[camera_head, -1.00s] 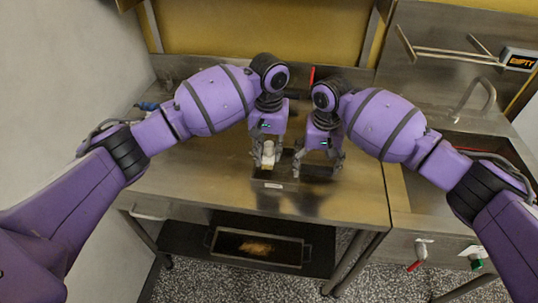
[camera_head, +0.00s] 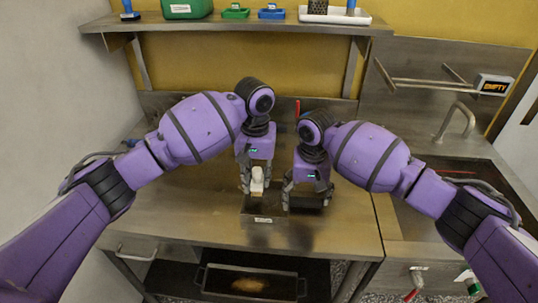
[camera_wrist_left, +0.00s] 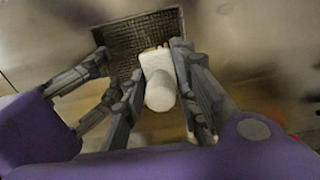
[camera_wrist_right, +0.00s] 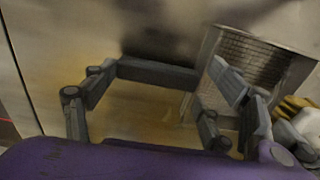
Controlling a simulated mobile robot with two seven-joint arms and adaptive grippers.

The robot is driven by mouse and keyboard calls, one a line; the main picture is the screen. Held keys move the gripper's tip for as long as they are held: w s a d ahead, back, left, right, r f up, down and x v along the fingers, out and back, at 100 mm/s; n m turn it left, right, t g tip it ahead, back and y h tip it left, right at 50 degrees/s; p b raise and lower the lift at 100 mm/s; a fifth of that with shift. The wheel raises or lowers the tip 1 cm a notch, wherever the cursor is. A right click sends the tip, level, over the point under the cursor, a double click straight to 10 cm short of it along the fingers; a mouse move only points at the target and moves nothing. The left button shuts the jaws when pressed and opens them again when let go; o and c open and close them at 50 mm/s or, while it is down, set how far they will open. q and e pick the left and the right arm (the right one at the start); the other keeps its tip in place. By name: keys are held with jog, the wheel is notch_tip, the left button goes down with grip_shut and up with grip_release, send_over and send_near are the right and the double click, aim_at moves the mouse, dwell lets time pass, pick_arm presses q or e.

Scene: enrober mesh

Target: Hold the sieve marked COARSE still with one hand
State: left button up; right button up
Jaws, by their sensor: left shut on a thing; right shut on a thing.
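A sieve with a dark mesh and a metal rim (camera_head: 249,206) lies on the steel worktop. Its front label (camera_head: 263,219) is too small to read. The mesh fills the top of the left wrist view (camera_wrist_left: 125,32) and the right of the right wrist view (camera_wrist_right: 250,55). My left gripper (camera_head: 257,187) is shut on a white-handled brush (camera_wrist_left: 160,90), bristles toward the mesh; contact is unclear. My right gripper (camera_head: 307,202) is beside the sieve's right side, fingers wide around a dark bar (camera_wrist_right: 155,72), seemingly part of the sieve; the join is partly hidden by a finger.
A shelf (camera_head: 230,25) above holds a green box (camera_head: 187,9), small green (camera_head: 236,13) and blue (camera_head: 271,13) trays and a white tray (camera_head: 335,19). A sink with a tap (camera_head: 465,115) is at the right. A pan (camera_head: 215,283) sits below. A display (camera_head: 494,86) reads EMPTY.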

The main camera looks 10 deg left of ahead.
jog(key=o, duration=1.3)
jog(key=shift+o, duration=0.2)
notch_tip(320, 180, up, 12)
jog(key=shift+f, duration=0.1)
